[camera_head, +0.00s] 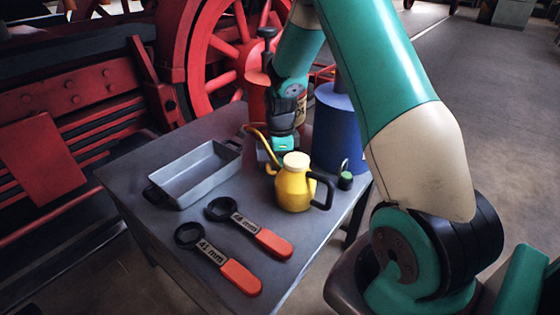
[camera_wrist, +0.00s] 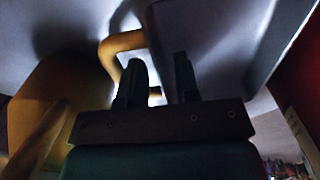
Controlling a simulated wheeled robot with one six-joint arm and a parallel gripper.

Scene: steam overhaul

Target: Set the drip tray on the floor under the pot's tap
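The drip tray, a grey rectangular pan (camera_head: 198,172) with dark end handles, lies empty on the left back of the table. What looks like its grey side (camera_wrist: 222,40) fills the right of the wrist view. My gripper (camera_head: 279,155) is low over the table, right of the tray and behind the yellow oil can (camera_head: 293,184). In the wrist view my gripper (camera_wrist: 158,72) has its two fingers apart with nothing held between them. The can's spout (camera_wrist: 122,45) curves beyond the fingers. I cannot make out the pot's tap or the floor beneath it.
Two wrenches (camera_head: 249,230) (camera_head: 218,258) with orange handles lie at the table's front. A blue cylinder (camera_head: 336,132) stands at the right back, near a small green-topped item (camera_head: 345,179). Red wheeled machinery (camera_head: 215,50) is behind the table. Open floor (camera_head: 480,110) lies right.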

